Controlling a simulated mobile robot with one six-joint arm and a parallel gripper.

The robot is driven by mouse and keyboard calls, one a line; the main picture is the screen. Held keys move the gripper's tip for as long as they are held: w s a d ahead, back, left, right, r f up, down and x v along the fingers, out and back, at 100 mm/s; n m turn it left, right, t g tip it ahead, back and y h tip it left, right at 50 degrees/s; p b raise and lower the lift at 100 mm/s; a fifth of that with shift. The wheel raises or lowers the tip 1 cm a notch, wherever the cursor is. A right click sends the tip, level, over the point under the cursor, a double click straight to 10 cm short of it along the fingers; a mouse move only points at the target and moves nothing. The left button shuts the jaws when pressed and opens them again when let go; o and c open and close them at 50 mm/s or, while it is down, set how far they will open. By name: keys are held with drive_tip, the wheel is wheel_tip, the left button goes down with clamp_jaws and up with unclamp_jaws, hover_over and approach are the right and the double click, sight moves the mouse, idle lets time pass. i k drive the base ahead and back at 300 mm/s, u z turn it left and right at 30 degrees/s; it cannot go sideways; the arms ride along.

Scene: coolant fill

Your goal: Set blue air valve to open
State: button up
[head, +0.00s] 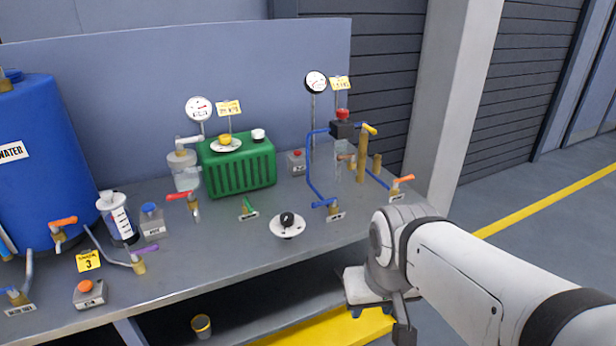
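A blue-handled valve (325,203) stands on the grey bench at its front middle, at the foot of a blue pipe (311,165). Its brass body has a small label whose text is too small to read. The handle lies roughly level, pointing left. A second blue-handled valve (10,290) sits at the bench's lower left corner, also with a small label. My gripper (384,318) hangs at the lower right, in front of the bench edge and apart from both valves. Its fingers are partly hidden, and I cannot see whether they are open.
The bench (240,255) also bears a black knob on a white dial (287,224), a green-handled valve (248,207), an orange-handled valve (402,181), a red-handled valve (180,196) and a green tank (240,165). A concrete pillar (447,90) stands behind the right end.

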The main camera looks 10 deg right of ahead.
sight(333, 201)
drive_tip(key=z, duration=0.05)
drive_tip(key=i, duration=1)
drive_tip(key=u, duration=0.05)
